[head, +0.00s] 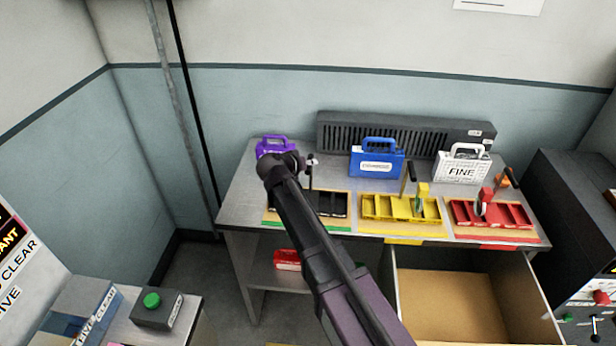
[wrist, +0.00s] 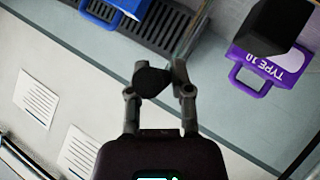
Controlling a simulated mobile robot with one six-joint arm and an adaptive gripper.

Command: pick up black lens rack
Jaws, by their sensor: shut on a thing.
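The black lens rack (head: 330,203) is at the left of the row on the bench, over a tan mat with a green front edge. My arm crosses in front of it and hides part of it. My gripper (wrist: 165,76) is shut on a dark handle piece in the wrist view, with a thin grey post running up beside it. In the head view my gripper (head: 300,162) is above the rack's left part, by its upright post. I cannot tell whether the rack touches the mat.
A purple case (head: 272,146) stands behind my gripper. A blue case (head: 376,162) and white case (head: 463,165) stand farther right. A yellow rack (head: 390,210) and red rack (head: 500,215) sit to the right. An open drawer (head: 455,300) juts out below.

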